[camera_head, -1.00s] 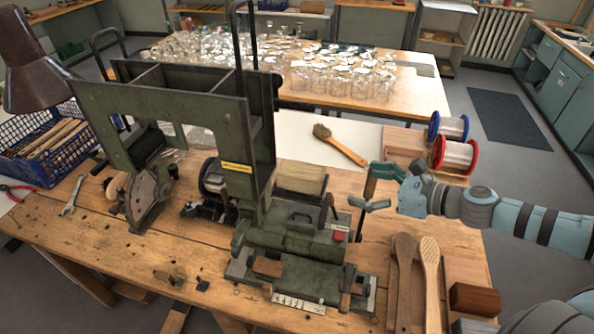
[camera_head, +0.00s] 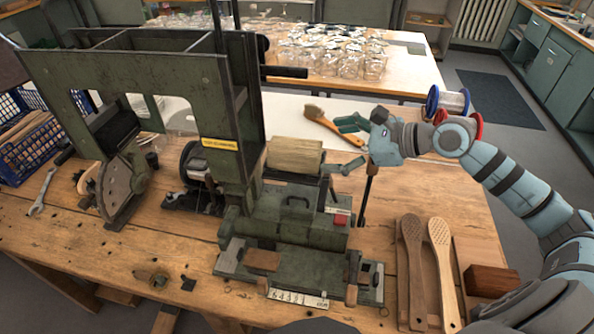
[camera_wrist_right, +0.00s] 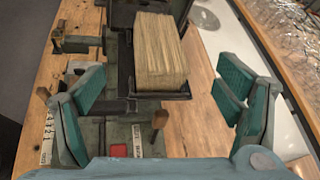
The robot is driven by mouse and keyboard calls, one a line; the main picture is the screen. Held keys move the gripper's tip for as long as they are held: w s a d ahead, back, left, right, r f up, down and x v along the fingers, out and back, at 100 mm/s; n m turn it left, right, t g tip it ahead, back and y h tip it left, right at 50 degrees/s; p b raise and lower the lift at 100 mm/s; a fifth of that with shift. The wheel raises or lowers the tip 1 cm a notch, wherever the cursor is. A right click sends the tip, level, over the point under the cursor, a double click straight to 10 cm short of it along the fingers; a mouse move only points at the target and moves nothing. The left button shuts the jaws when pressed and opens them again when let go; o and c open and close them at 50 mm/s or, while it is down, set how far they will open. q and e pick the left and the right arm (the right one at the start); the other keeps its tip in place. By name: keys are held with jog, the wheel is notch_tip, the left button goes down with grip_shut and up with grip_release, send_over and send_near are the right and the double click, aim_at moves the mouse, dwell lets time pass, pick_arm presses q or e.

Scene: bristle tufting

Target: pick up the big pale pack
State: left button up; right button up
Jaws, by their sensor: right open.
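The big pale pack (camera_head: 295,157), a straw-coloured block of bristle, sits on the green tufting machine (camera_head: 290,228), right of its tall column. My left gripper is in no view.
A dark upright lever (camera_head: 368,190) stands below my right gripper. A brush (camera_head: 322,122) lies behind it, near a red and a blue spool (camera_head: 447,100). Wooden brush bodies (camera_head: 441,265) and a dark block (camera_head: 490,281) lie at the right. Glass jars (camera_head: 350,60) crowd the far table.

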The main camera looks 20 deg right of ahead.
aim_at(306, 150)
jog(key=x, duration=0.2)
jog(key=p+x, duration=0.1)
jog(key=x, duration=0.1)
jog(key=shift+w, duration=0.55)
jog(key=shift+w+a+f, duration=0.15)
jog(key=shift+f, duration=0.05)
jog(key=w+a+f+p, duration=0.1)
jog(key=w+a+f, duration=0.1)
jog(key=a, duration=0.1)
jog(key=shift+w+f+p, duration=0.15)
jog(key=shift+p, duration=0.2)
jog(key=shift+w+f, duration=0.15)
jog(key=shift+w, duration=0.05)
jog(key=shift+s, duration=0.15)
jog(key=c, duration=0.9)
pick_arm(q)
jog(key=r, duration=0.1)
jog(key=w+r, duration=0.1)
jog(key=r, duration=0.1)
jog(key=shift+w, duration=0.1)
pick_arm(e)
jog(key=c, duration=1)
